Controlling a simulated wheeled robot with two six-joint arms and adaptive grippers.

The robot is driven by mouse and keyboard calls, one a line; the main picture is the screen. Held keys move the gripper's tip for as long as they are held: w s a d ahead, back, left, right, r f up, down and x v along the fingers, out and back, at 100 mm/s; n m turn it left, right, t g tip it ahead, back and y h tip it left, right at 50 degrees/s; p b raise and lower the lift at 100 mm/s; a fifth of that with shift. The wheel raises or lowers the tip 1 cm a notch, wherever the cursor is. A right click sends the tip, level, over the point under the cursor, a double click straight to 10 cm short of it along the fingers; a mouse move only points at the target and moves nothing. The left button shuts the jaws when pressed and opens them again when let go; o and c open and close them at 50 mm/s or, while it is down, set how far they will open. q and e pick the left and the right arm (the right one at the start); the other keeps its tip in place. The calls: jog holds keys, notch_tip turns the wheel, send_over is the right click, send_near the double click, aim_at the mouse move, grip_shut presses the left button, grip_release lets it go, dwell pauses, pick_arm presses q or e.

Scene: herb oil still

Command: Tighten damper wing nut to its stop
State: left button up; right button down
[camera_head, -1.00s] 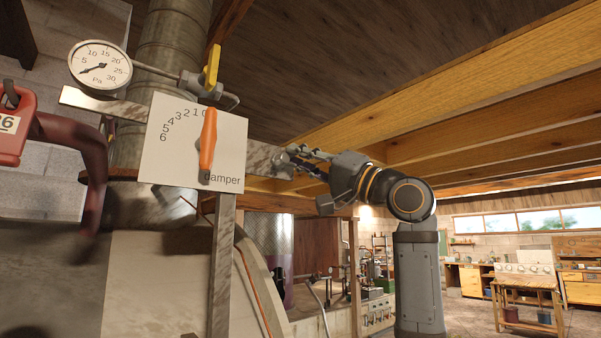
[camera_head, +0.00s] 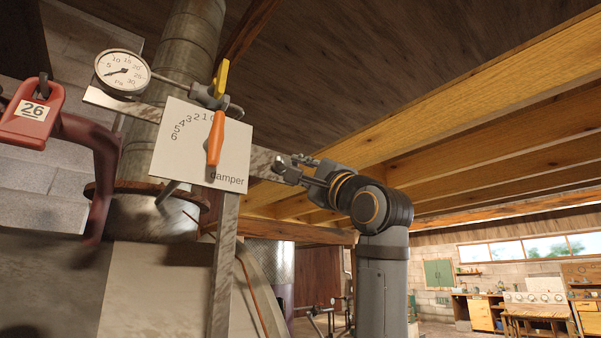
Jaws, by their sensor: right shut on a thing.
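The white damper plate (camera_head: 165,165) carries a scale from 0 to 6 and an orange handle (camera_head: 214,140) that points nearly straight down. A flat metal bar (camera_head: 262,158) runs behind the plate and out to its right. My right gripper (camera_head: 283,167) is at the right end of this bar, its fingers shut on a small dark piece there, which I take to be the damper wing nut. The fingers hide most of it, so its turn and the gap behind it cannot be told. My left gripper is not in view.
A pressure gauge (camera_head: 122,72) and a yellow valve lever (camera_head: 221,78) sit just above the plate. A red tag marked 26 (camera_head: 30,118) and a dark red pipe (camera_head: 102,150) stand at left. Wooden beams (camera_head: 450,95) run overhead at right.

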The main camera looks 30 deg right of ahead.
dwell(0.5)
jog(key=c, duration=1.3)
grip_release()
